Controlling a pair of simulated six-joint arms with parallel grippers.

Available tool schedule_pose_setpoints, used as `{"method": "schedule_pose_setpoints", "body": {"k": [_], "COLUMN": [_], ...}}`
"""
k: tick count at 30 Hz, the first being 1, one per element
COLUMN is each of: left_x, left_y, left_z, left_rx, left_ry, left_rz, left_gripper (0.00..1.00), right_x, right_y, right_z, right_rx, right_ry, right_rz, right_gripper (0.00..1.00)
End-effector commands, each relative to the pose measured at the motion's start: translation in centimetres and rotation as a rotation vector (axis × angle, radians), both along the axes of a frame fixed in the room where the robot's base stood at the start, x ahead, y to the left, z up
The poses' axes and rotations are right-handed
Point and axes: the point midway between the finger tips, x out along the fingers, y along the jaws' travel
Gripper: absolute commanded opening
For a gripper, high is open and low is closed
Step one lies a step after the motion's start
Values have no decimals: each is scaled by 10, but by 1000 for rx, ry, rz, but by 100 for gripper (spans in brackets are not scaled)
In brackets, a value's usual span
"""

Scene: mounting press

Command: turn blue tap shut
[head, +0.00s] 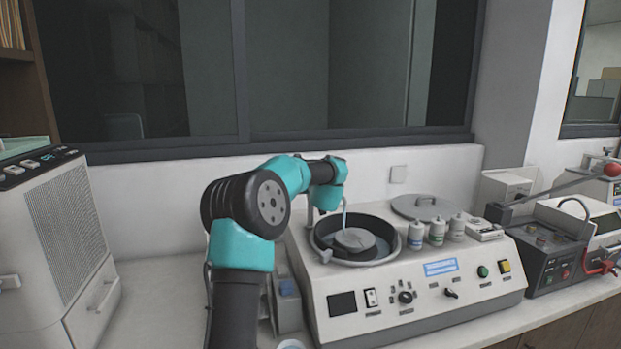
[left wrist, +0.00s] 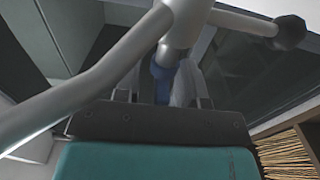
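My left arm reaches from the bottom of the head view to the tap over the round basin. My left gripper (left wrist: 162,90) is at its far end, hidden in the head view by the wrist. In the left wrist view its two fingers stand apart on either side of a blue part, the blue tap (left wrist: 162,82), below a thick silver pipe (left wrist: 185,25). I cannot see whether they touch it. In the head view a thin pale blue stream (head: 345,217) runs down into the basin (head: 322,246). My right gripper is in neither view.
The basin is set in a white press with knobs and buttons. Several white bottles (head: 437,230) and a round lid (head: 425,207) are on its top. A grey vented unit (head: 62,235) stands left. A dark control box (head: 545,258) stands right. The wall is close behind.

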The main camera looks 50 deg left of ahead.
Motion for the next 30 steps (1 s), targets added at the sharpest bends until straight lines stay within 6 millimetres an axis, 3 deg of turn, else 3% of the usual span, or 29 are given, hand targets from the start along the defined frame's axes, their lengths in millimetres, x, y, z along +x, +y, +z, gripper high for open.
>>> {"method": "schedule_pose_setpoints", "body": {"k": [7,19,30], "left_x": [0,0,-1], "left_y": [0,0,1], "left_z": [0,0,1], "left_rx": [0,0,0], "left_ry": [0,-1,-1], "left_rz": [0,0,-42], "left_gripper": [37,0,0], "right_x": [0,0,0], "right_y": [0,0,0], "right_z": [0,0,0], "right_rx": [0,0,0], "right_ry": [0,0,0], "right_rz": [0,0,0], "right_gripper": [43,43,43]}}
